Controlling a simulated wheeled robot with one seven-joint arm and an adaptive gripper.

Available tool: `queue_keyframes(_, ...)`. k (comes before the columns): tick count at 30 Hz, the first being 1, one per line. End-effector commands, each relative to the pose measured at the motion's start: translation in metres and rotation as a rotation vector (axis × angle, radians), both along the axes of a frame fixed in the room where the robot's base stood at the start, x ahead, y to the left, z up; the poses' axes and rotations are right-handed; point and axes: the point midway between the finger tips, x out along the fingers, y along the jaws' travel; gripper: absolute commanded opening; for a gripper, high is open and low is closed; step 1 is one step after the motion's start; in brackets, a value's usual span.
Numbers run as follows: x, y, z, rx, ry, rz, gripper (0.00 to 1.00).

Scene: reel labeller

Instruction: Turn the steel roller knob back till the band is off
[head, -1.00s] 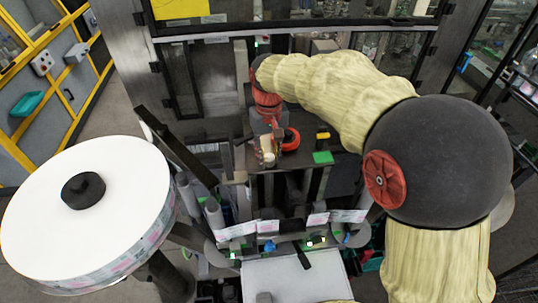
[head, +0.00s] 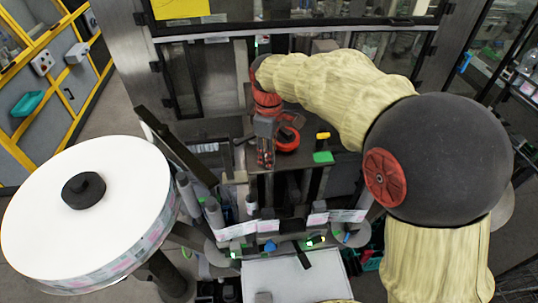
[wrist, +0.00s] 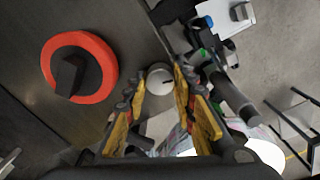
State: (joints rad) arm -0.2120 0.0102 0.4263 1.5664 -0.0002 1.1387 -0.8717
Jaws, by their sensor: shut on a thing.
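The steel roller knob (wrist: 160,77) shows in the wrist view as a round grey end with a small dark mark. My gripper (wrist: 160,88) has its yellow-padded fingers on either side of the knob and is shut on it. In the head view my gripper (head: 265,155) points down at the edge of the dark machine plate and hides the knob. A printed label strip (head: 235,231) runs across rollers below it. I cannot tell which part is the band.
A red ring with a black knob (wrist: 105,72) sits close beside my gripper on the plate; it also shows in the head view (head: 287,143). A large white reel (head: 120,190) stands at the left.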

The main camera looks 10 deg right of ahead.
Motion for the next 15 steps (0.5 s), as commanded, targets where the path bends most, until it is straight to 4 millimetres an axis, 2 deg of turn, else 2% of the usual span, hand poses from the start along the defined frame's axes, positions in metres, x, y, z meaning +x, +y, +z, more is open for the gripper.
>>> queue_keyframes(6, 0.0002, 0.0004, -0.0001, 0.001, 0.000, 0.122, 0.01)
queue_keyframes(15, 0.0002, 0.0004, 0.0000, 0.001, 0.000, 0.199, 0.01)
